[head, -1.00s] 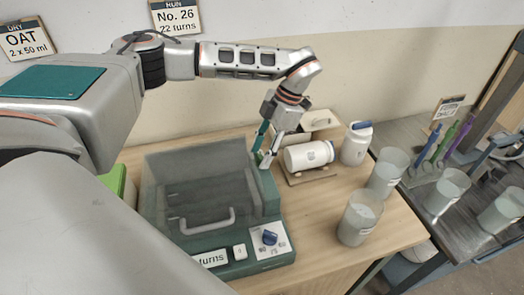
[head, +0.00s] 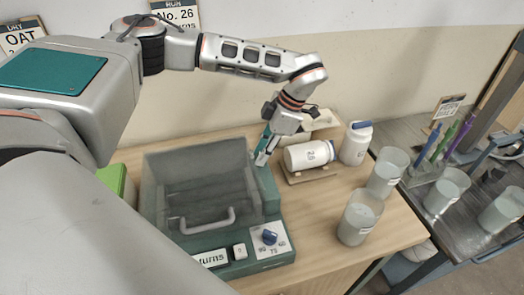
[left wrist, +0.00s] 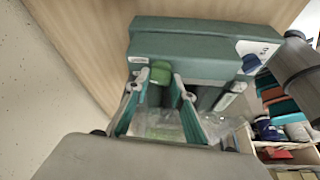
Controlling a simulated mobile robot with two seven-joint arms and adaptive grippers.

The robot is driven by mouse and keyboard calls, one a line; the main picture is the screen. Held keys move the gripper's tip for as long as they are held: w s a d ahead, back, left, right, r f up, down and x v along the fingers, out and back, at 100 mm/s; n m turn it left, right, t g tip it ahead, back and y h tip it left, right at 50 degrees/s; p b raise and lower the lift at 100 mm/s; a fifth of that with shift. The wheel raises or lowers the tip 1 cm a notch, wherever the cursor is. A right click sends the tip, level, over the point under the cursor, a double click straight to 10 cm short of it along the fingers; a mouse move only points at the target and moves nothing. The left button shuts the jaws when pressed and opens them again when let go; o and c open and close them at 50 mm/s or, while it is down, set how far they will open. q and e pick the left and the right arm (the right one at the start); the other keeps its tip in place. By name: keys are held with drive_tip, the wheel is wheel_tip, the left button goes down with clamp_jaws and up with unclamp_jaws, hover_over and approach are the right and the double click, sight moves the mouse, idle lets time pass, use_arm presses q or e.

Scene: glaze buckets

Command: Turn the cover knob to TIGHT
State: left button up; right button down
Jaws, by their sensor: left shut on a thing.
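The teal machine (head: 260,262) stands on the wooden table, with a see-through cover and a grey handle (head: 207,222). My left gripper (head: 263,160) points down at its far right side. In the left wrist view a small green knob (left wrist: 160,72) sits between my left fingertips (left wrist: 160,82) beside a white label (left wrist: 137,61). The gripper is shut on this cover knob; the label is too small to read. The knob is hidden behind the fingers in the head view. My right gripper is not in view.
A blue dial (head: 269,237) is on the front panel. A white bottle (head: 309,155) lies on a cradle close to the right of my gripper; another white bottle (head: 355,143) stands beyond. Beakers (head: 358,218) stand at the right table edge.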

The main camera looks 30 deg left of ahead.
use_arm(q)
drive_tip(key=m+t, duration=0.1)
drive_tip(key=m, duration=0.1)
drive_tip(key=m+y, duration=0.1)
drive_tip(key=m, duration=0.2)
drive_tip(key=shift+s+t, duration=0.15)
drive_tip(key=shift+t, duration=0.25)
drive_tip(key=shift+m, duration=0.3)
drive_tip(key=o, duration=1.1)
drive_tip(key=shift+d, duration=0.1)
drive_tip(key=v, duration=0.8)
drive_tip(key=shift+s, duration=0.15)
